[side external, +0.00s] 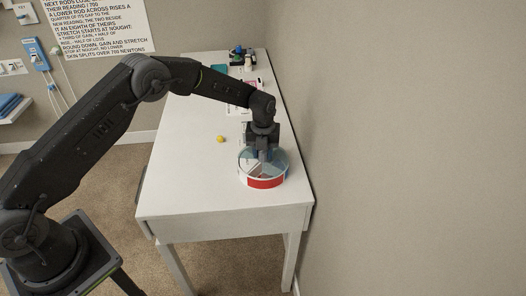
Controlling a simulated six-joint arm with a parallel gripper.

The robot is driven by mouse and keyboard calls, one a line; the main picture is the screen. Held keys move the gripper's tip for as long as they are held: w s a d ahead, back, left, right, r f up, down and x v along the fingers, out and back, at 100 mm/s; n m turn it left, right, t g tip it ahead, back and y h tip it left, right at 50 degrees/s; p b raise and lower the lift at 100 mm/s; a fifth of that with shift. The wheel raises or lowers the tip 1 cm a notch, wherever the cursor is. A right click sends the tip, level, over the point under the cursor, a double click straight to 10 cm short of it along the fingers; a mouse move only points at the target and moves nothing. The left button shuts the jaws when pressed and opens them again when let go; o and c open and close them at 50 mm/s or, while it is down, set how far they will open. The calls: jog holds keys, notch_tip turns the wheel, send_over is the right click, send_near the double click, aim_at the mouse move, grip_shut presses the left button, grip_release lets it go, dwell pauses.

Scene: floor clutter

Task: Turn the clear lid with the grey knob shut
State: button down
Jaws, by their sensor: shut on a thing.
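A round container (265,183) with a red and white side stands near the front right of the white table. The clear lid (277,164) shows as a bluish see-through disc on its top. My gripper (263,156) points down over the middle of the lid and is shut on the grey knob, which is mostly hidden by the fingers. From this view I cannot tell how far the lid is turned.
The white table (185,185) stands close to the wall on the right. A small yellow ball (220,139) lies to the left of the container. Papers and small coloured items (240,55) lie at the back of the table. The table's front left is clear.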

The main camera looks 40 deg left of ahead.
jog(key=m, duration=0.4)
jog(key=shift+m, duration=0.4)
dwell(0.4)
jog(key=c, duration=0.8)
grip_release()
jog(key=shift+o, duration=0.2)
notch_tip(320, 180, up, 14)
jog(key=shift+f, duration=0.1)
jog(key=shift+c, duration=0.2)
